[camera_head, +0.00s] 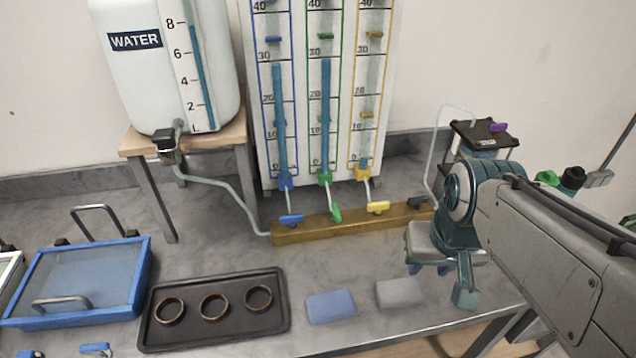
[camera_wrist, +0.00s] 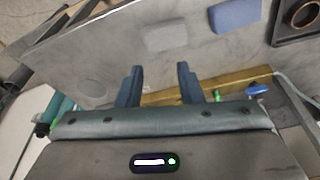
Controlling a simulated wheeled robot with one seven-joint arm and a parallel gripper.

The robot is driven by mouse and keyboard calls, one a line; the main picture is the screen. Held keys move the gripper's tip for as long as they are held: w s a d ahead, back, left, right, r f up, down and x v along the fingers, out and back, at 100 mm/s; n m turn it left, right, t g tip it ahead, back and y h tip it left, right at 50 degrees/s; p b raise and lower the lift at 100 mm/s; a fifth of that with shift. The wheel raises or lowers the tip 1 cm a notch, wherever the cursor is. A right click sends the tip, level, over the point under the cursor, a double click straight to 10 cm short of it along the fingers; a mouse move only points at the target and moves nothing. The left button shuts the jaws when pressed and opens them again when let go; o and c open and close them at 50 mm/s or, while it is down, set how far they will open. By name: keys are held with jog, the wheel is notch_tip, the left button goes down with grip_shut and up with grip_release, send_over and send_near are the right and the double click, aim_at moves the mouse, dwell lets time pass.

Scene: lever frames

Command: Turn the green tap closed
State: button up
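The green tap (camera_head: 336,213) is on the brass manifold (camera_head: 310,232) below the middle gauge tube. Its handle points down and to the right, roughly in line with its pipe, while the blue tap (camera_head: 291,220) and yellow tap (camera_head: 377,207) have handles lying crosswise. In the wrist view a small part of the green tap (camera_wrist: 218,95) shows beyond the right finger, near the blue tap (camera_wrist: 258,90). My gripper (camera_wrist: 158,72) is open and empty, its two fingers apart. In the head view it hangs right of the manifold, clear of the green tap.
A water tank (camera_head: 165,60) stands on a wooden stand at the left. A black tray (camera_head: 215,325) with rings, a blue block (camera_head: 330,306) and a grey block (camera_head: 399,293) lie in front of the manifold. The gauge board (camera_head: 387,100) rises behind the taps.

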jog(key=w+a+r+n+g+b, duration=0.1)
jog(key=w+a+r, duration=0.15)
jog(key=w, duration=0.35)
jog(key=w+a+r+b, duration=0.1)
jog(key=w+a, duration=0.2)
jog(key=w, duration=0.4)
jog(key=n+g+b, duration=0.1)
jog(key=n+g, duration=0.1)
send_over(336, 208)
notch_tip(336, 208, down, 2)
jog(key=f, duration=0.1)
notch_tip(336, 208, down, 13)
jog(key=shift+r, duration=0.1)
grip_shut()
